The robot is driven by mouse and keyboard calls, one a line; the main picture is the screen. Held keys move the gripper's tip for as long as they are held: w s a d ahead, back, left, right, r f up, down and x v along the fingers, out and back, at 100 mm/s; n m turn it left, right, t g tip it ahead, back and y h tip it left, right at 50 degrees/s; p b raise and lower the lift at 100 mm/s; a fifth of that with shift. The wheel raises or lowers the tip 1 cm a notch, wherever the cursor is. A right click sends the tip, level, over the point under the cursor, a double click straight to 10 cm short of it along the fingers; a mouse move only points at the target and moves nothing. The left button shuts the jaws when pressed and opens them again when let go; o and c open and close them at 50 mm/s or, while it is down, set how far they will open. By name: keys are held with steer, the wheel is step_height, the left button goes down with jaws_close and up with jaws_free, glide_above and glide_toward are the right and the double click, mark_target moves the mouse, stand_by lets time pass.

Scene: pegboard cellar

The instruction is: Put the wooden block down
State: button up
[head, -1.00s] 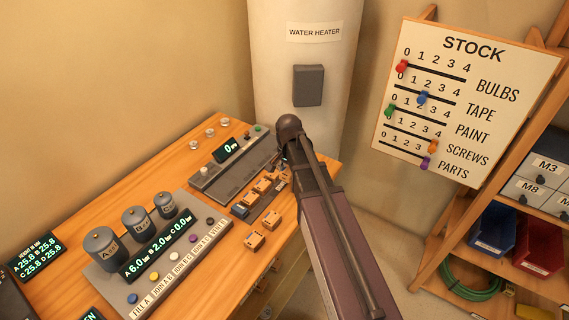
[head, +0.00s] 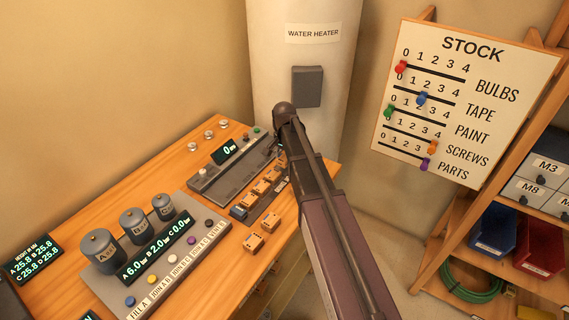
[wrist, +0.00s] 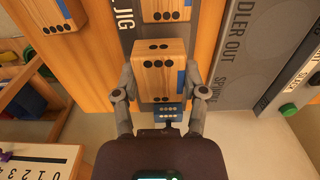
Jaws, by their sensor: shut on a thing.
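In the wrist view my gripper (wrist: 161,78) is shut on a wooden block (wrist: 160,85) with black dots and a blue patch on its right side. One finger presses on each side. The block is over the dark jig strip (wrist: 128,50); I cannot tell whether it touches it. Another dotted block (wrist: 165,10) sits just beyond it on the strip. In the head view my arm hides most of the gripper and the held block. Several wooden blocks stand in a row on the strip, one of them here (head: 260,187).
A grey console with a display (head: 230,150) lies left of the strip. The water heater (head: 306,50) stands behind the bench. In the wrist view another dotted block (wrist: 58,15) is at upper left.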

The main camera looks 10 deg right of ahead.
mark_target(284, 163)
steer(key=shift+w, duration=0.45)
steer(key=shift+w+f+b, duration=0.2)
steer(key=shift+f+b, duration=0.1)
steer(key=shift+s+f+b, duration=0.1)
steer(key=shift+f+b, duration=1.4)
steer(key=shift+f, duration=0.05)
steer(key=shift+f, duration=0.2)
steer(key=o, duration=1.1)
steer(key=shift+r, duration=0.1)
steer(key=shift+r, duration=0.1)
step_height(284, 163, up, 12)
steer(key=p, duration=1.2)
steer(key=shift+s, duration=0.1)
